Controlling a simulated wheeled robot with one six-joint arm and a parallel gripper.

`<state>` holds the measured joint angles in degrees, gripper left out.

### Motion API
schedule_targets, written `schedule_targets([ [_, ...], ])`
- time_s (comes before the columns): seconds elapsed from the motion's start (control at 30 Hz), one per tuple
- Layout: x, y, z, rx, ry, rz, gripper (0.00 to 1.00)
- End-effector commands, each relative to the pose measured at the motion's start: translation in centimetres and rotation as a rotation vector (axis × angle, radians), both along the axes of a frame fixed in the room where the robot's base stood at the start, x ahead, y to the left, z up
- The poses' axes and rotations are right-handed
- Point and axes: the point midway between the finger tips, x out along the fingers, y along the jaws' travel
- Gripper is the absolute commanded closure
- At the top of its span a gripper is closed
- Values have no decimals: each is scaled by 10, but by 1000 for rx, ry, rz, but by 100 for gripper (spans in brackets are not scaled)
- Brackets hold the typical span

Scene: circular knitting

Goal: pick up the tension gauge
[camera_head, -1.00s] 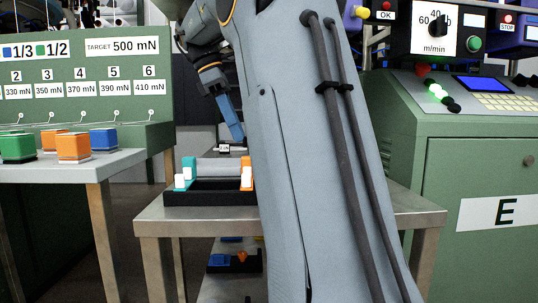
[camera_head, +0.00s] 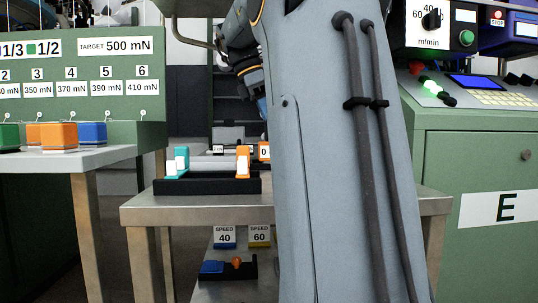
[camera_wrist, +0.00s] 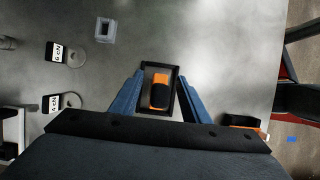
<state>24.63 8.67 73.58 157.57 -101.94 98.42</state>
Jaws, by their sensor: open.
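An orange and black device (camera_wrist: 159,92), which looks like the tension gauge, lies in a small black-rimmed tray (camera_wrist: 147,66) in the wrist view. My gripper (camera_wrist: 159,78) is open, with its blue fingers on either side of the tray and the device between them. The fingers do not visibly touch the device, and its height below them is hard to judge. In the head view my gripper is mostly hidden behind my arm.
Another orange and black object (camera_wrist: 241,121) is close to the right finger. A black stand with a grey roller (camera_head: 212,164) is on the metal table (camera_head: 140,211). The green machine (camera_head: 480,165) stands right.

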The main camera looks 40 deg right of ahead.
Motion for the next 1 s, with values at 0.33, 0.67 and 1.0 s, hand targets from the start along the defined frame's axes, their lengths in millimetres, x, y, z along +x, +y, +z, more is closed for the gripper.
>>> schedule_targets([
  [0.33,-3,-4,-8,-1,-2,-2,58],
  [0.67,-3,-3,-8,-1,-1,-1,98],
  [1.0,-3,-3,-6,-1,-1,-1,98],
])
